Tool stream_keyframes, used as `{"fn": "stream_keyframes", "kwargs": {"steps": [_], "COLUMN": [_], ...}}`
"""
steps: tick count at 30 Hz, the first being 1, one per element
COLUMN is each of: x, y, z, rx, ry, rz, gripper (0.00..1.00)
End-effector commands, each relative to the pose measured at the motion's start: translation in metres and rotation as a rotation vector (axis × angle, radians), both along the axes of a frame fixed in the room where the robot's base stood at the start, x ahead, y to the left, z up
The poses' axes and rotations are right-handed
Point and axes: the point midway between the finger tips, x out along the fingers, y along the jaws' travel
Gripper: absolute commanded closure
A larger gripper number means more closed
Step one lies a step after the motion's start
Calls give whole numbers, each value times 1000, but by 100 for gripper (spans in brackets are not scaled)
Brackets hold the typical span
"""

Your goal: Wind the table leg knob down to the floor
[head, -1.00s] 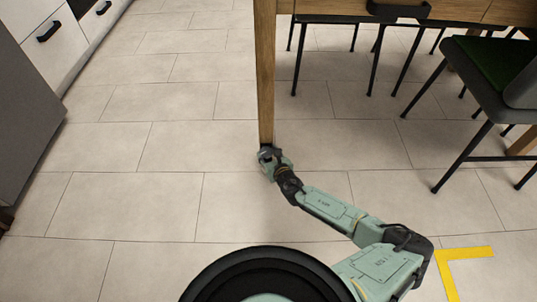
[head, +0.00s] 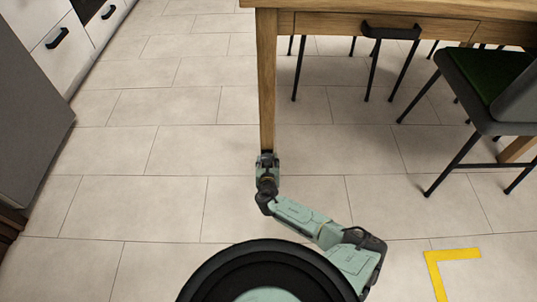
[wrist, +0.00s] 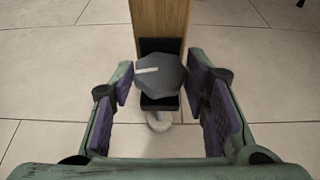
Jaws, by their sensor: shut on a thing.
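The table leg (head: 266,95) is a square wooden post at the table's near left corner; its lower end also shows in the wrist view (wrist: 160,18). The knob (wrist: 160,76) is a dark grey, many-sided disc with a pale stripe pointing left. It sits in front of a black fitting (wrist: 160,103) at the leg's bottom. A pale round foot (wrist: 158,122) shows below; I cannot tell whether it touches the floor. My gripper (head: 266,160) is at the leg's base, its purple-padded fingers either side of the knob and shut on it. The exact contact is unclear in the wrist view.
The wooden table (head: 330,23) has a dark drawer handle (head: 390,32). A chair (head: 490,85) with a green seat stands at the right. A yellow floor mark (head: 455,255) lies at lower right. White cabinets (head: 50,40) stand at upper left. The tiled floor left of the leg is clear.

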Motion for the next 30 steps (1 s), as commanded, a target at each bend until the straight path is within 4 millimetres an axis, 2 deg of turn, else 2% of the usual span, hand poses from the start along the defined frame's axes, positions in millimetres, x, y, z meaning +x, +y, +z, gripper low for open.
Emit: {"fn": "stream_keyframes", "kwargs": {"steps": [1, 15, 30], "x": [-2, 1, 4], "y": [6, 14, 13], "z": [6, -1, 1], "rx": [4, 1, -1], "ry": [4, 2, -2], "rz": [-42, -436, -604], "gripper": [86, 86, 86]}}
